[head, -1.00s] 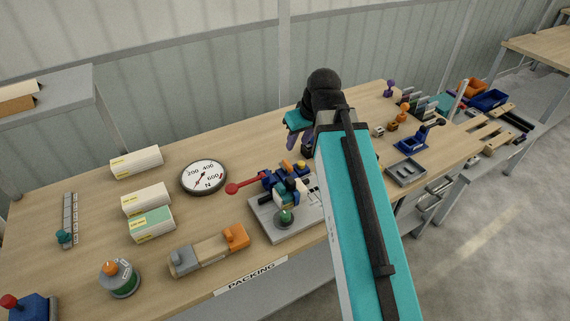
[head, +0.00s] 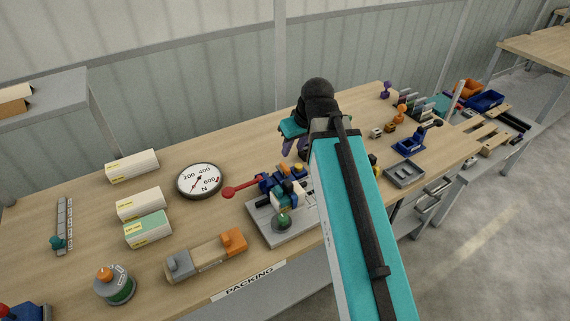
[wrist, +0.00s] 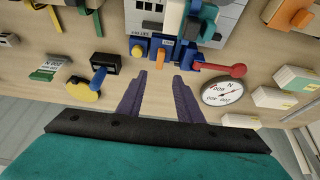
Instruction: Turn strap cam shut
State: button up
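A fixture on a grey base plate (head: 290,236) stands at the front of the bench. It carries several blue, orange and yellow parts and a red ball-ended lever (head: 243,187) pointing left. In the wrist view the red lever (wrist: 217,68) points right, beside an orange lever (wrist: 159,56) and a yellow knob (wrist: 141,48) on blue blocks. No part is legibly marked as the strap cam. My gripper (wrist: 160,78) is open, its purple fingers apart with bare bench showing between them, short of the fixture and touching nothing visible. In the head view my arm hides part of it.
A round dial (head: 199,180) stands left of the fixture, with white boxes (head: 140,204) beyond it. A grey and orange block (head: 207,256) lies in front. A yellow-and-blue part (wrist: 88,88) lies left of my fingers in the wrist view.

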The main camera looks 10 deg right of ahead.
aim_at(285, 166)
jog(key=shift+p+x, duration=1.45)
jog(key=shift+x, duration=4.65)
jog(key=shift+s, duration=0.1)
jog(key=shift+c, duration=0.2)
grip_shut()
